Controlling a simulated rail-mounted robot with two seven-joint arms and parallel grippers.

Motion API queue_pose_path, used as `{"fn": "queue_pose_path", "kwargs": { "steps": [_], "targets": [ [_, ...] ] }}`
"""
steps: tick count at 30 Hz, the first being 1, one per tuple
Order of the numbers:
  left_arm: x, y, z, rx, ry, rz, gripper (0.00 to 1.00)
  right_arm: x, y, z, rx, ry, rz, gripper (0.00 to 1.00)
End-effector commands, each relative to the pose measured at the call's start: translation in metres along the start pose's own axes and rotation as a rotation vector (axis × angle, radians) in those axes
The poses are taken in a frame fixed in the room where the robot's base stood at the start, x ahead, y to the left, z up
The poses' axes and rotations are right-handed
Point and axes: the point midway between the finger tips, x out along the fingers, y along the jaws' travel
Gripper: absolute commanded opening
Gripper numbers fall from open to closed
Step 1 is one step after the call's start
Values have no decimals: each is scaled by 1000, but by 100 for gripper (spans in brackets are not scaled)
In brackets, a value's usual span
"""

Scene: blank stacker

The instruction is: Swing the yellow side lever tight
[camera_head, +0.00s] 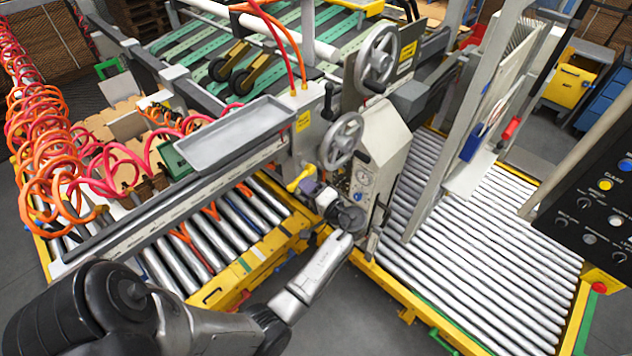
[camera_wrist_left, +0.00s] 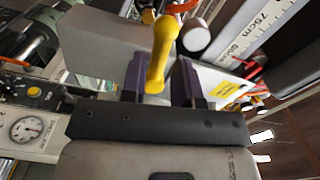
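The yellow side lever (camera_head: 301,178) sticks out from the machine's side beside the grey control housing, in the middle of the head view. In the left wrist view the lever (camera_wrist_left: 161,54) points down the picture, between my two purple fingertips. My left gripper (camera_head: 318,194) is right at the lever in the head view, its fingers small and partly hidden. In the left wrist view my left gripper (camera_wrist_left: 159,80) is open, one finger on each side of the lever. Contact cannot be told. My right gripper is not in view.
The control housing with a gauge (camera_head: 362,178) and a handwheel (camera_head: 342,140) stand close to my left gripper. A grey tray (camera_head: 237,133) is to the left. Roller conveyors (camera_head: 475,255) spread to the right. Coiled orange hoses (camera_head: 45,130) hang at the far left.

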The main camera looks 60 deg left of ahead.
Motion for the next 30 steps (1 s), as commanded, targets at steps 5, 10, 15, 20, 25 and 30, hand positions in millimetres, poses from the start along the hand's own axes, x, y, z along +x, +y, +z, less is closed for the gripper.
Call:
{"fn": "queue_pose_path", "kwargs": {
  "steps": [5, 10, 15, 20, 25, 30],
  "targets": [
    [12, -1, 0, 0, 0, -2, 29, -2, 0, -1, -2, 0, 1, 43],
    [24, -1, 0, 0, 0, -1, 29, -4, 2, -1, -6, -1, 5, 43],
    [24, 7, 0, -63, 0, 0, 29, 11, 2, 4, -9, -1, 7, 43],
    [24, 10, 0, -126, 0, 0, 29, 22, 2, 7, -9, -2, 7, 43],
    [24, 13, -1, -195, 0, 0, 29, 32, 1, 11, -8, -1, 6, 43],
    [24, 17, -2, -259, 1, 0, 29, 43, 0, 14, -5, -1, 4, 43]
  ]
}}
